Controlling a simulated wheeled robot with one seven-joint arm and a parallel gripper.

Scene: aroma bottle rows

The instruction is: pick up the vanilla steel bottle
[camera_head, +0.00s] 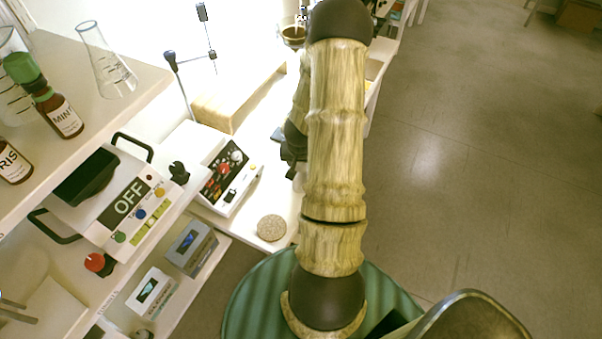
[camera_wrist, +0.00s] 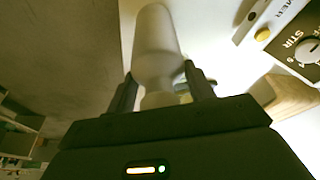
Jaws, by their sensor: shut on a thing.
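My gripper (camera_wrist: 160,82) is shut on a pale, smooth bottle (camera_wrist: 157,42), with one dark finger on each side of its narrower part. The bottle's wide body points away from the gripper, toward the top of the wrist view. No label shows on it, so I cannot tell whether it is the vanilla one. In the head view my arm hides most of the gripper and the bottle.
A brown MINT bottle (camera_head: 64,118), another brown bottle (camera_head: 12,164) and a glass flask (camera_head: 108,66) stand on the left shelf. A control box (camera_head: 226,172) and a round cork-coloured disc (camera_head: 271,228) are on the bench. The floor (camera_head: 480,150) at right is clear.

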